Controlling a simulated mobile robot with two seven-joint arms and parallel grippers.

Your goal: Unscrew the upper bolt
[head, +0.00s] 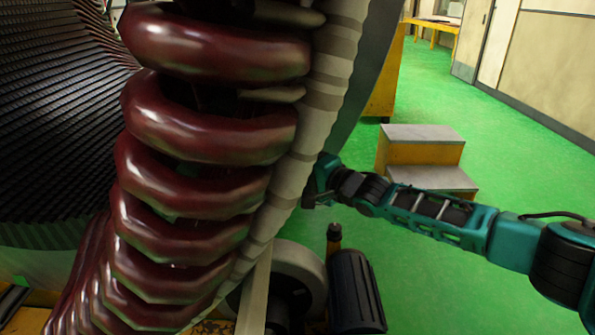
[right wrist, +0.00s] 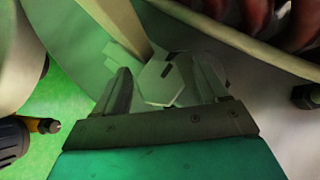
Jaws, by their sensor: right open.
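In the right wrist view, a pale hexagonal bolt head (right wrist: 161,84) sits against the light stator flange (right wrist: 240,65). My right gripper (right wrist: 163,67) is open, with one finger on each side of this bolt head. I cannot tell whether the fingers touch it. A second, dark bolt (right wrist: 306,96) shows at the right edge of that view. In the head view, my right arm reaches in from the right and its gripper end is hidden behind the stator's rim (head: 325,85). My left gripper is not in view.
Thick dark red winding coils (head: 205,125) fill the left of the head view. A grey wheel (head: 297,272) and a dark cylinder (head: 356,292) stand below my right arm. Yellow-sided steps (head: 420,150) stand behind it. Green floor (head: 520,185) is open at the right.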

